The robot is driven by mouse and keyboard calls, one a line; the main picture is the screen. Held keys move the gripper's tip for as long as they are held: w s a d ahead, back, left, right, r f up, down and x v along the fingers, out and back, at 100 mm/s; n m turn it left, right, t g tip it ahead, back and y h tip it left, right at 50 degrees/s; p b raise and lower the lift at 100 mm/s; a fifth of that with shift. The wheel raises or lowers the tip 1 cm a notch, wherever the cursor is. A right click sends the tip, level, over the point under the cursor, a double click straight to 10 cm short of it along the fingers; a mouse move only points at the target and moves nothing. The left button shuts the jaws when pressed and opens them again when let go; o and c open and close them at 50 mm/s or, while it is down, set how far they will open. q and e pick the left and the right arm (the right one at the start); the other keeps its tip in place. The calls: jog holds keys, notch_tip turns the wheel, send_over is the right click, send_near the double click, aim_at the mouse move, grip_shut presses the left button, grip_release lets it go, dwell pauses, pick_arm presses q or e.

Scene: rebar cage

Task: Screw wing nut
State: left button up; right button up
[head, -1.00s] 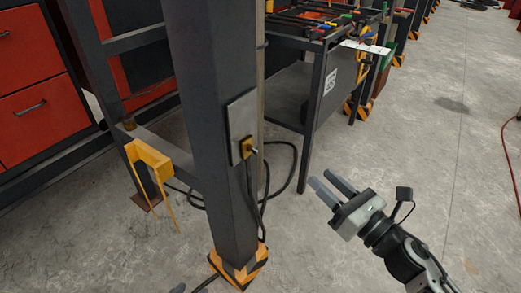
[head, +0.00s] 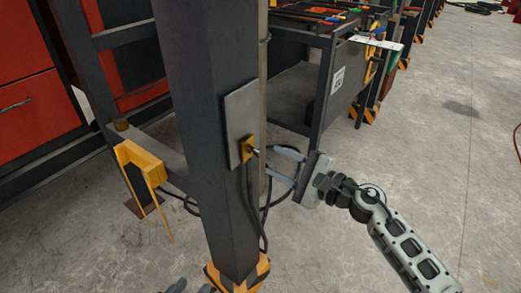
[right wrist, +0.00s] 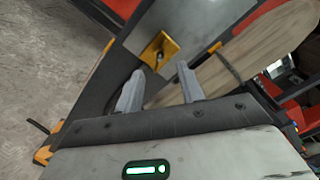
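A small metal fastener (head: 257,152), likely the wing nut, sticks out from a yellow block (head: 248,146) on a grey plate (head: 239,112) on the dark post. Its wings are too small to make out. It also shows in the right wrist view (right wrist: 159,61), beyond and between the fingertips. My right gripper (head: 273,164) is open and empty, its two fingers pointing at the fastener from the right. In the right wrist view my right gripper (right wrist: 159,82) shows a clear gap between its fingers. Only grey tips of my left gripper (head: 190,287) show at the bottom edge.
The dark post (head: 215,190) stands on a yellow-and-black striped foot (head: 238,277). A black cable (head: 258,215) hangs below the block. A yellow bracket (head: 140,160) is left of the post. A dark workbench (head: 322,85) stands behind. The floor at right is clear.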

aim_at(253, 151)
jog(key=x, duration=0.5)
jog(key=shift+w+a, duration=0.25)
jog(key=shift+a, duration=0.1)
grip_shut()
